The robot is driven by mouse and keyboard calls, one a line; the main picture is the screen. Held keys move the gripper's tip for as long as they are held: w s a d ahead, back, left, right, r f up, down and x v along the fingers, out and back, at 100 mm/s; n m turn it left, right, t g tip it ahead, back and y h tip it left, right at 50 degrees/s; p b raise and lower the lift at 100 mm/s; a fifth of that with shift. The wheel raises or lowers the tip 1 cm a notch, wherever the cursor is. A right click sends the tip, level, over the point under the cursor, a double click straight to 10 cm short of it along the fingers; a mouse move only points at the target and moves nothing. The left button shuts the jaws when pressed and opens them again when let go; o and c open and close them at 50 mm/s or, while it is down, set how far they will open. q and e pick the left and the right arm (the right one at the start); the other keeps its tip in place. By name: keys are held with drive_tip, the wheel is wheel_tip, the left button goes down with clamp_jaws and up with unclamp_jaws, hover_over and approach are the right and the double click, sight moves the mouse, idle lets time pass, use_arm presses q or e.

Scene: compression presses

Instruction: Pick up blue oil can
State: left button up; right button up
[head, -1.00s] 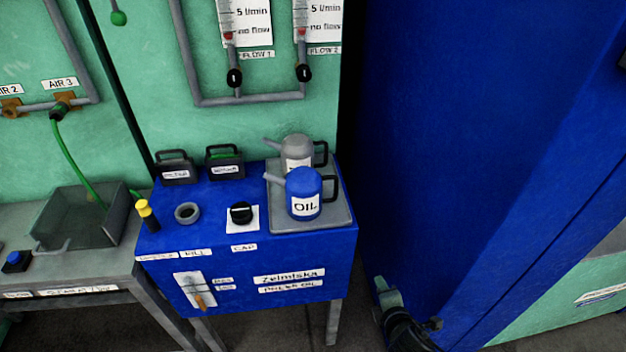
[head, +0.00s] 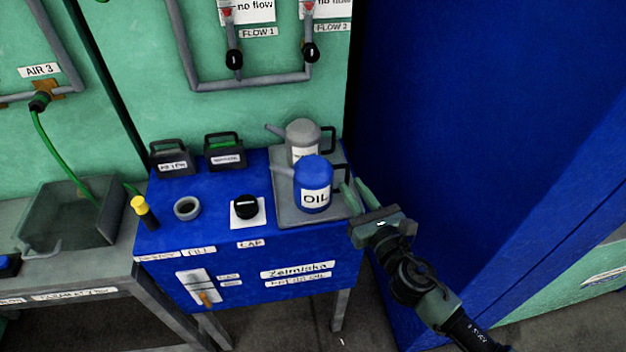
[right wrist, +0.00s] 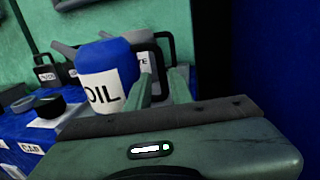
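The blue oil can (head: 313,182), with a white OIL label, stands upright on a grey tray (head: 290,218) on the blue cabinet. In the right wrist view the blue oil can (right wrist: 106,75) is left of the fingers, and its dark handle reaches toward them. My right gripper (head: 352,185) is open at the tray's right edge, with its fingertips close to the handle. In the right wrist view the two fingers (right wrist: 162,85) are apart; I cannot tell whether they touch the handle. My left gripper is not in view.
A grey can (head: 302,133) stands just behind the blue one. A black cap (head: 246,207), a filler ring (head: 187,208) and two dark handled containers share the cabinet top. A tall blue wall (head: 450,120) rises to the right.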

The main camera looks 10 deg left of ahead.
sight(346, 176)
drive_tip(key=shift+x, duration=0.9)
drive_tip(key=x, duration=0.5)
drive_tip(key=shift+w+f, duration=0.15)
drive_tip(key=shift+w, duration=0.1)
clamp_jaws()
idle(0.4)
